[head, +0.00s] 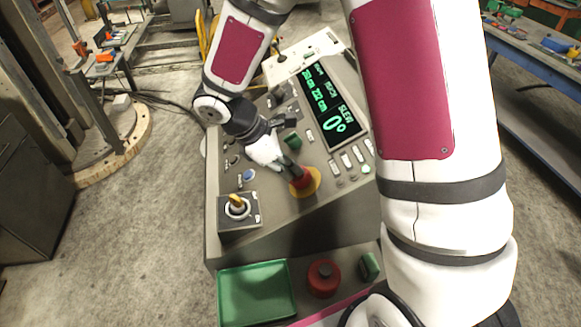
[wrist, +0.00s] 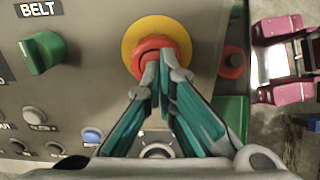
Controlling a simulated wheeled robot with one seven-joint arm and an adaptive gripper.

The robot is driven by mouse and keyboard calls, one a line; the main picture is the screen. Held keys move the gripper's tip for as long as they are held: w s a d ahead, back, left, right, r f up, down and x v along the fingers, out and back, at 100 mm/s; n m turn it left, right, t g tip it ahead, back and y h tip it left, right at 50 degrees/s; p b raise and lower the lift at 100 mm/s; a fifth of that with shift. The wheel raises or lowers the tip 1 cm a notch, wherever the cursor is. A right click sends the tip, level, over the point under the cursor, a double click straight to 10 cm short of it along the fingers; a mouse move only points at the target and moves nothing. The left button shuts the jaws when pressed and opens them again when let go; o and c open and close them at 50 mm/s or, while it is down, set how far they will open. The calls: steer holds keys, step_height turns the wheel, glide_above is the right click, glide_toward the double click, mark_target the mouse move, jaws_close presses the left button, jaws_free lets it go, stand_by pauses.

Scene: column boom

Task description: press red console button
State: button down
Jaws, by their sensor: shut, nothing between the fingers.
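The red console button (head: 301,178) is a round mushroom head on a yellow disc (head: 315,180), set in the sloping grey console panel (head: 290,207). It also shows at the top of the wrist view (wrist: 146,57), with its yellow disc (wrist: 172,28) around it. My gripper (head: 296,172) is shut and empty. In the wrist view its fingertips (wrist: 160,62) overlap the lower right part of the red button and hide some of it. I cannot tell whether they touch it or hover just above.
A green knob (wrist: 43,53) sits beside the button. A yellow-tipped joystick (head: 237,202), a blue button (head: 249,175) and a lit display (head: 325,105) share the panel. Below stand a green tray (head: 257,293) and a red round object (head: 323,278).

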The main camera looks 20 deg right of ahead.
steer(key=shift+b+x, duration=0.3)
steer(key=shift+x, duration=0.75)
steer(key=shift+s+d+f, duration=0.1)
steer(key=shift+s+f, duration=0.05)
steer(key=shift+a+r, duration=0.2)
steer(key=shift+r, duration=0.25)
steer(key=v, duration=1.2)
steer(key=shift+a, duration=0.2)
